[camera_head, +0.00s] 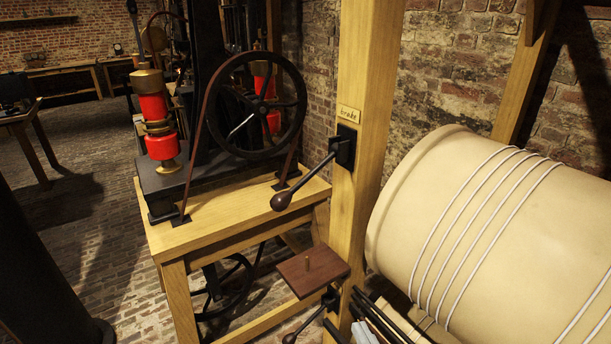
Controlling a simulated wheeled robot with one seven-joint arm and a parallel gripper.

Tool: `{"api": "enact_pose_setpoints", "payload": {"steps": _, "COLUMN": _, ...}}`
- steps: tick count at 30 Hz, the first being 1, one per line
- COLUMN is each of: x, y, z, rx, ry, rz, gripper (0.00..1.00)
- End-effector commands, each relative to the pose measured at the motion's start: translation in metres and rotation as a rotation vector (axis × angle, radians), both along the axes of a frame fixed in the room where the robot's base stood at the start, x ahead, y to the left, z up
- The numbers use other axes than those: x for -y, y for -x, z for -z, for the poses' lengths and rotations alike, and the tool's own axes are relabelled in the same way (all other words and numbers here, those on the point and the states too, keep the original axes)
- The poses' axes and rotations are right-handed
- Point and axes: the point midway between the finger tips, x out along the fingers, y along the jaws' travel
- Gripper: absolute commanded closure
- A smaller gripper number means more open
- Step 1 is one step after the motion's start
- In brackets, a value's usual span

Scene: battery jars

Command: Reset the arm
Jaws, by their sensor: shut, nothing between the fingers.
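My arm and my gripper are not in view. A black brake lever (307,183) with a dark round knob is mounted on a wooden post (365,100). The lever slants down to the left from its black mount.
A large cream drum (460,215) wound with pale cord fills the right side. A wooden bench (225,215) carries a machine with a black flywheel (262,108) and red cylinders (157,113). A brown board (312,268) with a peg is low in front. Brick floor (95,235) is open at left.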

Motion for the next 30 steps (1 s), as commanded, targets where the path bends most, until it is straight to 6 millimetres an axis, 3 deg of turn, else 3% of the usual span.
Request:
{"api": "enact_pose_setpoints", "payload": {"steps": 9, "x": 0.056, "y": 0.113, "z": -0.006, "rx": 0.11, "ry": -0.018, "rz": 0.171, "gripper": 1.0}}
{"api": "enact_pose_setpoints", "payload": {"steps": 21, "x": 0.09, "y": 0.249, "z": -0.025, "rx": 0.098, "ry": 0.064, "rz": 0.231, "gripper": 1.0}}
{"api": "enact_pose_setpoints", "payload": {"steps": 27, "x": 0.096, "y": 0.298, "z": -0.015, "rx": -0.013, "ry": 0.114, "rz": 0.222, "gripper": 1.0}}
{"api": "enact_pose_setpoints", "payload": {"steps": 30, "x": 0.097, "y": 0.313, "z": -0.007, "rx": -0.056, "ry": 0.122, "rz": 0.22, "gripper": 1.0}}
